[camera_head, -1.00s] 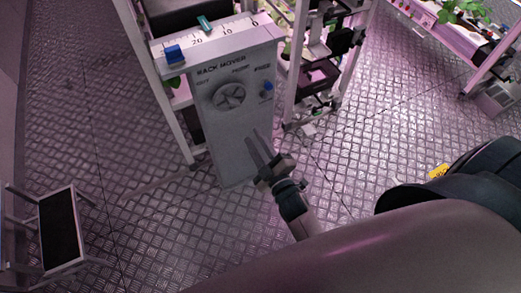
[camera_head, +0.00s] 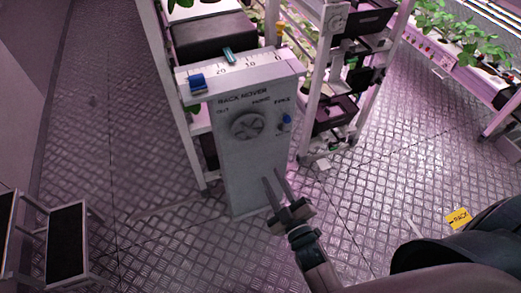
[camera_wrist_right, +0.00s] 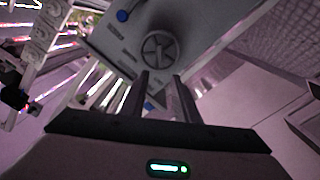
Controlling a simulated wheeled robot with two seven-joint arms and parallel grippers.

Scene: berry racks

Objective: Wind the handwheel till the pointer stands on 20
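The rack mover is a grey post (camera_head: 250,175) with a round handwheel (camera_head: 248,126) on its front panel. The handwheel also shows in the right wrist view (camera_wrist_right: 158,48), ahead of the fingers. A white scale (camera_head: 265,62) on top reads 20, 10, 0 from left to right. A teal pointer (camera_head: 229,55) stands at the scale's back edge, seemingly between 20 and 10. My right gripper (camera_head: 272,175) is empty, below and right of the handwheel and apart from it. Its two fingers (camera_wrist_right: 160,78) are spread. My left gripper is not in view.
A blue block (camera_head: 197,82) sits at the scale's left end. A blue knob (camera_head: 287,120) is right of the handwheel. White racks with plants stand behind and to the right. A dark-topped step (camera_head: 67,240) stands at left. A yellow tag (camera_head: 458,219) shows at right.

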